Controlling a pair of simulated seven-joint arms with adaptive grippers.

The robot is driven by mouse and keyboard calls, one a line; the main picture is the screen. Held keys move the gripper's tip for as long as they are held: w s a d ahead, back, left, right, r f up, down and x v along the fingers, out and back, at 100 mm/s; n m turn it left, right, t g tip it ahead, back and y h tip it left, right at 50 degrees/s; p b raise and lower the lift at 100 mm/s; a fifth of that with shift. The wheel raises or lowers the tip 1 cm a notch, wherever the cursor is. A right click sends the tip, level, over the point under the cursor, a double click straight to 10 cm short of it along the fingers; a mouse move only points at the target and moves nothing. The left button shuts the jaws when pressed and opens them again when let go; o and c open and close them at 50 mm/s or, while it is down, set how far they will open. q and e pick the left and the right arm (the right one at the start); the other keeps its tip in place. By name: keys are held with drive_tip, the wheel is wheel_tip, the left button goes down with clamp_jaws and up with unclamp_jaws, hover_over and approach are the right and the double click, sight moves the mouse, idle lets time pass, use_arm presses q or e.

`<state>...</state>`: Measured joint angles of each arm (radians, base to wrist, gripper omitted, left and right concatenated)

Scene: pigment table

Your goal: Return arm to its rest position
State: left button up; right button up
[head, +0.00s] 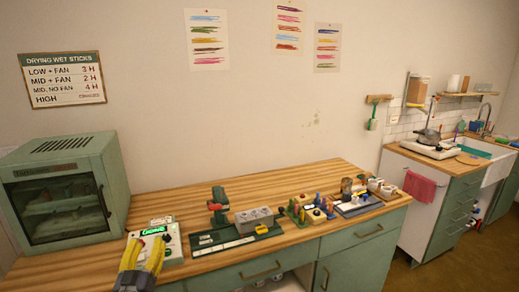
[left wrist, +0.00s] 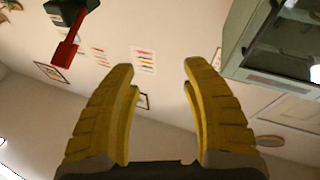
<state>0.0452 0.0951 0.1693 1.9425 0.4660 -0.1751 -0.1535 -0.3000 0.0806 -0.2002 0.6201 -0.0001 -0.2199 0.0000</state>
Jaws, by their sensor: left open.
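My left gripper (head: 142,258) shows at the lower left of the head view, with its yellow fingers in front of a small white and green control box marked "DONE" (head: 172,240). In the left wrist view the two yellow fingers (left wrist: 160,95) stand wide apart with nothing between them. The wrist camera looks toward the wall and ceiling, with the picture tilted. My right gripper is in neither view.
A green drying cabinet (head: 70,190) stands left of my gripper. Further right are several small pegs and jars. The back strip of the wooden table (head: 290,180) is clear.

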use_arm(q)
drive_tip(key=s+d+f+m+g+h, duration=0.1)
drive_tip(key=s+d+f+m+g, duration=0.3)
drive_tip(key=s+f, duration=0.45)
drive_tip(key=s+d+f+m+g, duration=0.3)
drive_tip(key=s+f+g, duration=0.1)
drive_tip(key=s+f, duration=0.4)
drive_tip(key=s+a+f+m+g+y, duration=0.1)
drive_tip(key=s+a+f+g+y, duration=0.15)
drive_tip(key=s, duration=0.65)
drive_tip(key=s+a+f+m+g+y, duration=0.1)
drive_tip(key=s+f+g, duration=0.25)
drive_tip(key=s, duration=0.55)
drive_tip(key=s+d+f+g+h, duration=0.1)
drive_tip(key=d+f, duration=0.2)
drive_tip(key=f, duration=1.2)
drive_tip(key=s+d+f+g+h, duration=0.2)
drive_tip(key=d+f, duration=0.1)
drive_tip(key=f, duration=1.2)
drive_tip(key=s+f+n+g+h, duration=0.1)
drive_tip(key=s+f+n+g, duration=0.1)
drive_tip(key=s+f, duration=1.9)
drive_tip(key=shift+s+n+g, duration=0.2)
drive_tip(key=shift+n+g, duration=0.2)
drive_tip(key=shift+n, duration=0.1)
